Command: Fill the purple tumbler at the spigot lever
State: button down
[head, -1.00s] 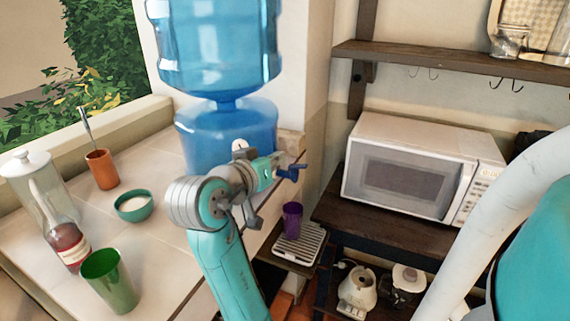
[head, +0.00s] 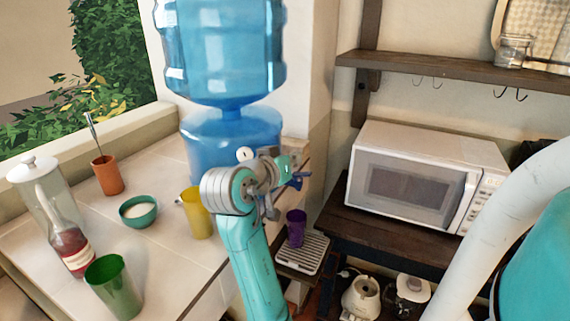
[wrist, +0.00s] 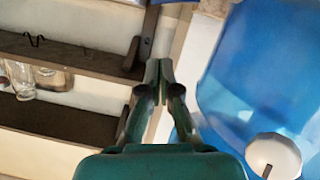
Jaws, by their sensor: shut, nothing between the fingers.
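The purple tumbler (head: 296,230) stands upright on a slatted drip tray (head: 314,252), below the spigot. The blue spigot lever (head: 298,181) sticks out to the right at the base of the blue water dispenser (head: 205,148). My gripper (head: 290,163) is beside and just above the lever in the head view; I cannot tell whether it touches it. In the wrist view my gripper's fingers (wrist: 160,70) are together with nothing between them. The dispenser's blue body (wrist: 250,75) fills the right of that view. The spigot outlet is hidden by my arm, and no water is visible.
On the tiled counter at left stand a yellow cup (head: 197,214), a teal bowl (head: 138,211), a green tumbler (head: 113,287), a bottle (head: 72,250) and an orange pot (head: 107,175). A white microwave (head: 420,178) stands on the shelf at right.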

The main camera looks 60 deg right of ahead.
aim_at(302, 174)
jog(key=s+d+f, duration=0.1)
jog(key=d+f, duration=0.2)
jog(key=f, duration=0.1)
jog(key=shift+d+f, duration=0.3)
jog(key=shift+f, duration=0.05)
jog(key=shift+s+d, duration=0.1)
dwell(0.3)
